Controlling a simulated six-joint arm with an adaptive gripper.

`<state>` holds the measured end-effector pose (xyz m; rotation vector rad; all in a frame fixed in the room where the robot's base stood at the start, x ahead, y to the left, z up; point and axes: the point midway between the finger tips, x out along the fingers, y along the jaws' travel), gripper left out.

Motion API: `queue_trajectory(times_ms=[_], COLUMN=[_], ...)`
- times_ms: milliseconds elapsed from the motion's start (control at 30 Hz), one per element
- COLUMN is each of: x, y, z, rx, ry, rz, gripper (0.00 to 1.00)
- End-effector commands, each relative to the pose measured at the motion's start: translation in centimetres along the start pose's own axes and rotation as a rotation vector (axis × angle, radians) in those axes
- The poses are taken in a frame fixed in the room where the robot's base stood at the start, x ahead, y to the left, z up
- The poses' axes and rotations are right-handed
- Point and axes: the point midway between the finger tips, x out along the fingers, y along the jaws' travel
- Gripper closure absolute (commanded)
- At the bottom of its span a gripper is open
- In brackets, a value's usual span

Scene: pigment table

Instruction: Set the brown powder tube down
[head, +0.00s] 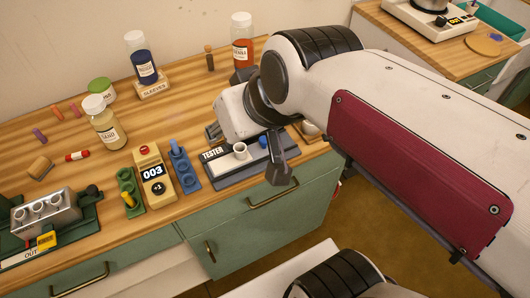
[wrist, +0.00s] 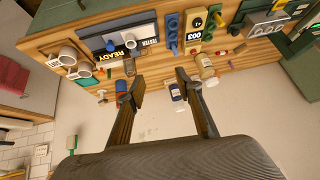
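A small brown tube with a dark top (head: 209,60) stands upright at the back of the wooden table, between the blue jar and the red-orange jar; I take it for the brown powder tube. My gripper (head: 245,149) hangs over the tester, in front of and below that tube in the head view. In the wrist view, which looks upside down, my two fingers (wrist: 161,88) stand wide apart with nothing between them. The brown tube cannot be told for certain there.
A blue jar (head: 143,62) stands on a wooden block marked SLEEVES; the red-orange jar (head: 243,40) stands near my arm. A SAND jar (head: 105,125), a counter reading 003 (head: 152,172), a blue stand (head: 183,168) and a metal block with holes (head: 45,214) occupy the left and front.

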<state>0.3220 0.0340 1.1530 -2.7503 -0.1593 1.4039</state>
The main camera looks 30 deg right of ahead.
Motion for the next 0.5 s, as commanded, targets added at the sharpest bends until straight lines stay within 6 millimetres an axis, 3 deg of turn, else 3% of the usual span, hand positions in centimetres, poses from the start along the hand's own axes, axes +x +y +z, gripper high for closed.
queue_trajectory(times_ms=[100, 233, 500], x=[-0.9, -1.4, -1.8], y=[1.3, 2.4, 3.2], z=[3.8, 6.9, 8.9], rx=[0.002, 0.007, 0.011], ry=[-0.056, -0.104, -0.137], rz=[0.045, 0.086, 0.116], gripper=[0.65, 0.65, 0.65])
